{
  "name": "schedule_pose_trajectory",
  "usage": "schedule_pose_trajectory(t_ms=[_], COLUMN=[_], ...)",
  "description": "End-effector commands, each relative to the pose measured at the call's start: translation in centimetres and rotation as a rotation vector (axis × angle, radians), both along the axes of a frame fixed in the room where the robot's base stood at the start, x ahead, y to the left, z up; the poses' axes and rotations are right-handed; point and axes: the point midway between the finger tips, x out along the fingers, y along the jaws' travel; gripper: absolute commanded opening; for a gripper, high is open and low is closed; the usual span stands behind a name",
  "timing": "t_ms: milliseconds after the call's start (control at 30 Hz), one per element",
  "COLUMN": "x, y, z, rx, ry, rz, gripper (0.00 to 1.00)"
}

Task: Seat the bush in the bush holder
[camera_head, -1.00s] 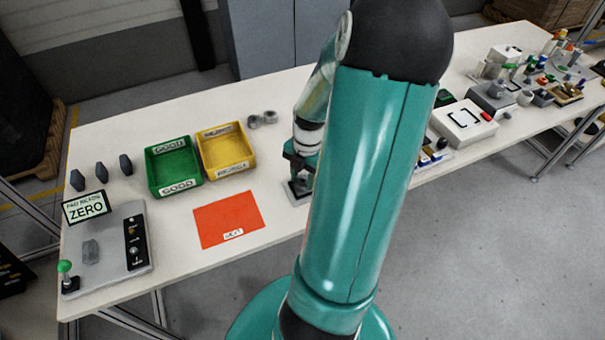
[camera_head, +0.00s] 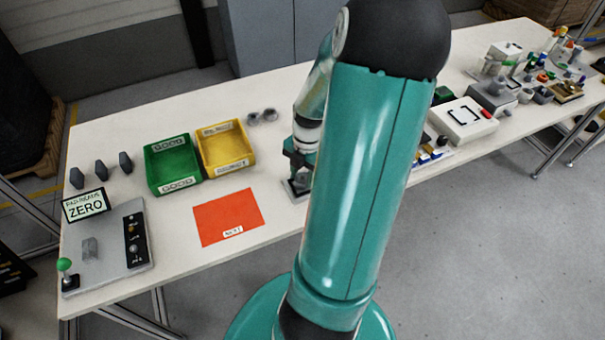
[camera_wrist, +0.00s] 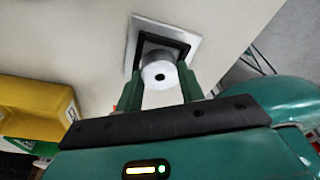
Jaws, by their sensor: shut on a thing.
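My gripper (camera_wrist: 163,78) is shut on the bush (camera_wrist: 158,68), a light grey cylinder with a small dark hole in its end face. The bush holder (camera_wrist: 146,25) is a pale square plate with a dark square frame on it, lying on the table beyond the bush in the wrist view. The bush overlaps the holder's dark frame there; I cannot tell whether it is in it or above it. In the head view my gripper (camera_head: 299,178) points down over the holder (camera_head: 292,192), and my arm hides much of both.
A yellow bin (camera_head: 243,158) and a green bin (camera_head: 153,170) stand left of the gripper. A red-orange mat (camera_head: 225,215) lies in front of them. Two grey round parts (camera_head: 262,116) lie behind. A white box (camera_head: 462,122) stands right, beyond my arm.

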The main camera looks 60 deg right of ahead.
Motion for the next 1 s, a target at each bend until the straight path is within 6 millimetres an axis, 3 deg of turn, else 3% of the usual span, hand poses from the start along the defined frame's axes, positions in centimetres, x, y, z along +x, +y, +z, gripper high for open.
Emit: schedule_pose_trajectory(t_ms=[1000], x=[0.03], y=[0.02], z=[-0.64], rx=[0.0], ry=[0.0], rz=[0.0], gripper=[0.22])
